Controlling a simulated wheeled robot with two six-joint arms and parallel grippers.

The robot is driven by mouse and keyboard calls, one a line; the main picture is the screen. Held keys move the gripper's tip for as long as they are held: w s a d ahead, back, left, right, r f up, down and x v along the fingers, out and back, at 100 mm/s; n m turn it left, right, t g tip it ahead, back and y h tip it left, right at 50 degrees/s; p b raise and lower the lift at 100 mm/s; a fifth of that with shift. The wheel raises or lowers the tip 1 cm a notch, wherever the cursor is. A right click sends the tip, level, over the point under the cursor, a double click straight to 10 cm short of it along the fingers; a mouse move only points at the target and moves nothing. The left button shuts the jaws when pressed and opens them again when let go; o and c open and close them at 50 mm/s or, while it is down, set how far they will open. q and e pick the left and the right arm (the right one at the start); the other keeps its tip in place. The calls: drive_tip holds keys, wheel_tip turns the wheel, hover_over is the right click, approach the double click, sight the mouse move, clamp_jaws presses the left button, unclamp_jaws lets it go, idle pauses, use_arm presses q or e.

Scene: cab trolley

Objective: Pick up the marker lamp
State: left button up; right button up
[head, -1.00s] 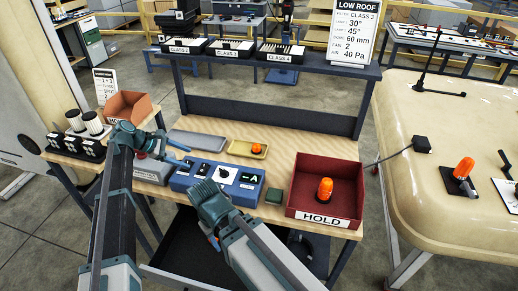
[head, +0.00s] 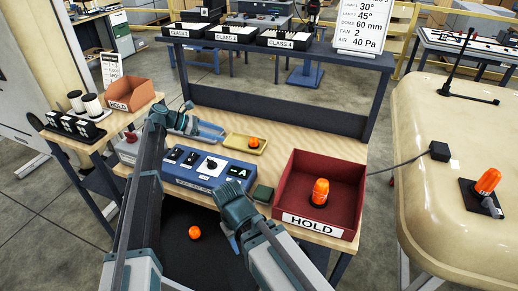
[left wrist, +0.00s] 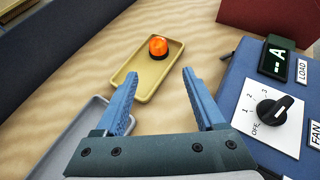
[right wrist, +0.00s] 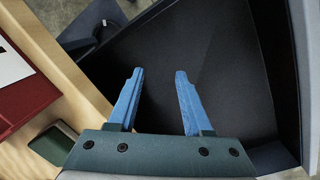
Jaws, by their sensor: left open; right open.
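An orange marker lamp with a dark base (head: 254,143) sits in the yellow tray (head: 264,150) on the bench. In the left wrist view the lamp (left wrist: 158,47) is at the tray's far end, beyond my fingertips. My left gripper (head: 212,132) is open and empty, left of the tray, with its fingers pointing towards it. Another orange lamp (head: 320,190) stands upright in the red HOLD bin (head: 350,208). An orange domed thing (head: 195,232) lies in the dark drawer (head: 225,262). My right gripper (right wrist: 158,98) is open and empty above the drawer, near the bench's front edge.
A blue control box (head: 208,170) with a dial stands in front of my left gripper. A grey tray (left wrist: 70,140) lies near its fingers. A cream roof (head: 440,190) with another lamp (head: 487,182) is at right.

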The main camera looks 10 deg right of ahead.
use_arm(q)
drive_tip(key=shift+d+f, duration=0.2)
drive_tip(key=shift+f, duration=0.35)
drive_tip(key=shift+d+b, duration=0.15)
drive_tip(key=shift+b, duration=0.15)
drive_tip(key=b, duration=0.4)
approach(250, 142)
drive_tip(key=d+f, duration=0.3)
drive_tip(key=shift+w+d+f, duration=0.25)
drive_tip(key=shift+d, duration=0.15)
use_arm(e)
drive_tip(key=f, duration=0.5)
drive_tip(key=shift+d+f, duration=0.15)
drive_tip(key=shift+d, duration=0.15)
use_arm(q)
drive_tip(key=shift+d, duration=0.1)
drive_tip(key=b+x, duration=0.2)
drive_tip(key=x, duration=0.3)
drive_tip(key=shift+w+d+r, duration=0.15)
drive_tip(key=shift+d, duration=0.1)
use_arm(e)
wheel_tip(250, 142, down, 2)
drive_tip(key=shift+f, duration=0.1)
use_arm(q)
drive_tip(key=shift+r, duration=0.1)
drive_tip(key=c, duration=1.1)
use_arm(e)
drive_tip(key=shift+r, duration=0.2)
